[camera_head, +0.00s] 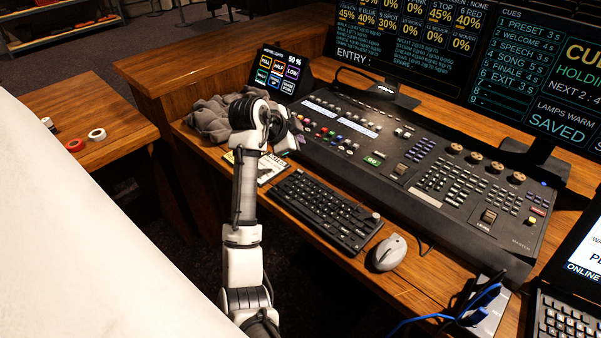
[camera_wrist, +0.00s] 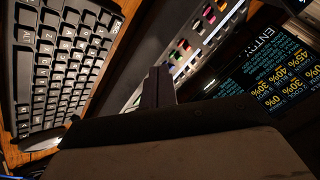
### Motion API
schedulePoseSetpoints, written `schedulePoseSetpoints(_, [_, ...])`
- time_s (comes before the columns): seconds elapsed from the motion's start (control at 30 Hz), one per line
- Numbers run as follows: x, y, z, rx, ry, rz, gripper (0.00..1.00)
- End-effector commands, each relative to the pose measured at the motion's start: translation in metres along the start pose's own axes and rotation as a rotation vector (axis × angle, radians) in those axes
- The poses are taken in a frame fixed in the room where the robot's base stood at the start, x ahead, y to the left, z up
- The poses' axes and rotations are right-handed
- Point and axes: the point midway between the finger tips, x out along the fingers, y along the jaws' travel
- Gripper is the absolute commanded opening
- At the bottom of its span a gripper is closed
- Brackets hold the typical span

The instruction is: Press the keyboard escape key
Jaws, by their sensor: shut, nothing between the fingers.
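The black keyboard (camera_head: 325,212) lies on the wooden desk in front of the mixing console, with a small knob at its right end. Its upper left corner, by the arm, shows in the head view, but key labels are too small to read there. My gripper's dark fingers (camera_wrist: 158,86) are shut and empty in the wrist view, apart from the keyboard in the picture. In the head view my wrist is above the desk's left part, and the fingertips are hard to make out.
The mixing console (camera_head: 420,180) runs behind the keyboard. A grey mouse (camera_head: 388,252) sits to its right. A small touch panel (camera_head: 281,72) and large monitors (camera_head: 420,40) stand behind.

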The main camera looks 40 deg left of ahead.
Motion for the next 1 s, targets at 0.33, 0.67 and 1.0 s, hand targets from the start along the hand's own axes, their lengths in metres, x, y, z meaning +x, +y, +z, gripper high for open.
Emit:
schedulePoseSetpoints(0.33, [0.036,0.026,0.027,-0.001,-0.001,0.0,0.0])
schedulePoseSetpoints(0.67, [0.054,0.039,0.039,0.0,0.001,0.0,0.0])
schedulePoseSetpoints(1.0, [0.053,0.039,0.039,0.0,0.0,-0.001,0.0])
